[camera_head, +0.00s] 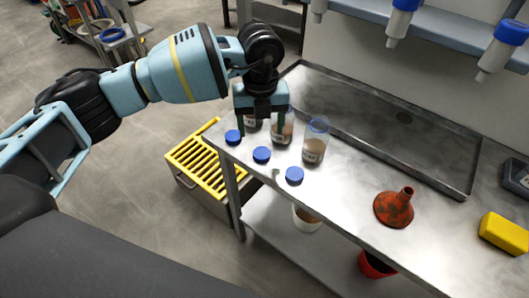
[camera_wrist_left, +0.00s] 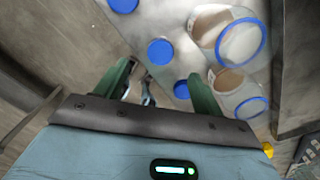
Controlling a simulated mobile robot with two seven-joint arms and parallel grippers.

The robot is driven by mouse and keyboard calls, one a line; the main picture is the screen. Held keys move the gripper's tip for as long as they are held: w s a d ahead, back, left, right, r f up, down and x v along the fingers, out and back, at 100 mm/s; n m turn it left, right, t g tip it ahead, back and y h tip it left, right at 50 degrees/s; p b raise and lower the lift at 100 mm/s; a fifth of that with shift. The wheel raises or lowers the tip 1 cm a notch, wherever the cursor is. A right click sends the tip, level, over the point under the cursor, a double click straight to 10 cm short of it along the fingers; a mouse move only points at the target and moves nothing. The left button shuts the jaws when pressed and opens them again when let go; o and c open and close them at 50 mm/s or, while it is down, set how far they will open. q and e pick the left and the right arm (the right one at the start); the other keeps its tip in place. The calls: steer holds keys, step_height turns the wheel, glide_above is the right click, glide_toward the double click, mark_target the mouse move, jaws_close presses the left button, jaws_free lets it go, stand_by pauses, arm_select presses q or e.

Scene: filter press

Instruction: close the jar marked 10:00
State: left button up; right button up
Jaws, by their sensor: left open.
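Three open clear jars with brown contents and white labels stand in a row on the metal bench. They are a right jar (camera_head: 315,142), a middle jar (camera_head: 281,134) and a left jar partly hidden by my gripper. The label writing is too small to read, so I cannot tell which is marked 10:00. Three blue lids lie in front: left lid (camera_head: 233,137), middle lid (camera_head: 261,155), right lid (camera_head: 294,175). My left gripper (camera_head: 262,128) is open and empty, pointing down by the left and middle jars. In the left wrist view, lids (camera_wrist_left: 160,52) and jars (camera_wrist_left: 242,42) show beyond its fingers.
A metal tray (camera_head: 468,190) lies behind the jars. A red-brown funnel (camera_head: 394,208) and a yellow block (camera_head: 505,233) lie to the right. Blue-capped dispensers (camera_head: 400,18) hang above. A yellow grated crate (camera_head: 199,160) stands below the bench's left end.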

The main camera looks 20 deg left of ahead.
mark_target(262, 152)
arm_select(q)
steer(key=shift+f, duration=0.1)
steer(key=shift+f, duration=1.25)
steer(key=shift+s+d+f, duration=0.1)
steer(key=shift+s+f, duration=0.05)
steer(key=shift+f, duration=2.45)
steer(key=c, duration=1)
